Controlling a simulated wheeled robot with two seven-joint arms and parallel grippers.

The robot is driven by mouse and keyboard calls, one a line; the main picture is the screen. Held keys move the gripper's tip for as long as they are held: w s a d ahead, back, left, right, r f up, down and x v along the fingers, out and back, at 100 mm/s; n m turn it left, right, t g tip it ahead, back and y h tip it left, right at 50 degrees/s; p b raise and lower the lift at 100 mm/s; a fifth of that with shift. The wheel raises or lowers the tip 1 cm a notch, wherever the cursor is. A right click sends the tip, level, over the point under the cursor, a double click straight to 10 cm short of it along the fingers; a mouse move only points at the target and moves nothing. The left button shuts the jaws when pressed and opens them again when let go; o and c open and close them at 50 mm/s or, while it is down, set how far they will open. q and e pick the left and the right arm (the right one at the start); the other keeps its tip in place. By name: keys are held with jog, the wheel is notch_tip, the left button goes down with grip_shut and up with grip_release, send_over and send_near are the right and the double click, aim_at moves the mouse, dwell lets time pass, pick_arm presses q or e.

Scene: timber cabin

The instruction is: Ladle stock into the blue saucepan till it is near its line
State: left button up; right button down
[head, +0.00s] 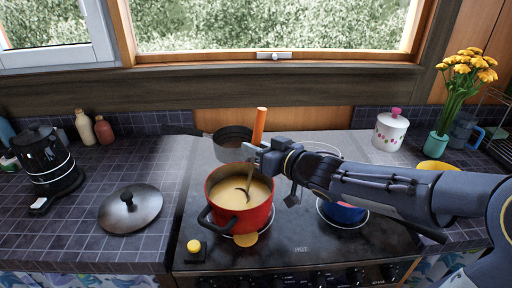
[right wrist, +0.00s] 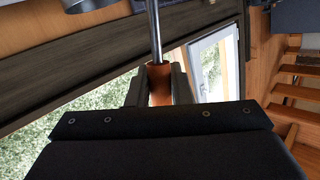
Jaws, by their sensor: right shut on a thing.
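The red pot (head: 222,212) stands on the stove and holds pale yellow stock (head: 232,197). My right gripper (head: 262,156) is shut on the ladle's orange handle (head: 259,126), above the pot's far right rim. The ladle stands nearly upright, its shaft running down into the pot; its lower end is in the stock and hard to make out. The handle (right wrist: 159,84) also shows between the fingers in the right wrist view. The blue saucepan (head: 343,213) stands right of the pot, mostly hidden under my right arm, so its inside and line cannot be seen. My left gripper is out of view.
A grey pan (head: 232,138) stands behind the red pot. A lid (head: 130,208) and a black kettle (head: 50,160) are on the left counter. A yellow knob on a black base (head: 194,246) and a yellowish patch (head: 245,239) are at the stove's front. A white jar (head: 391,132) stands back right.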

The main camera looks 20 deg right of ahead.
dwell(0.4)
jog(key=shift+w+d+p, duration=0.1)
jog(key=shift+d+p, duration=0.1)
jog(key=shift+p, duration=0.15)
jog(key=d+p, duration=0.1)
jog(key=d+m+p, duration=0.1)
jog(key=p, duration=0.1)
jog(key=w+d+m+p, duration=0.1)
jog(key=p, duration=0.1)
jog(key=shift+d+f+y, duration=0.15)
jog(key=shift+f+y, duration=0.15)
jog(key=shift+f, duration=0.1)
jog(key=shift+d+f+m+t+p, duration=0.3)
jog(key=shift+d+m+p, duration=0.25)
jog(key=shift+d, duration=0.1)
jog(key=shift+r+p, duration=1.5)
jog(key=shift+r, duration=0.5)
jog(key=shift+a, duration=0.15)
jog(key=shift+s+a+r+n+b, duration=0.25)
jog(key=shift+a+r+n, duration=0.15)
jog(key=shift+a+n, duration=0.3)
jog(key=shift+s+a+r+n+b, duration=0.15)
jog(key=shift+a+r+n+b, duration=0.2)
jog(key=shift+a, duration=0.45)
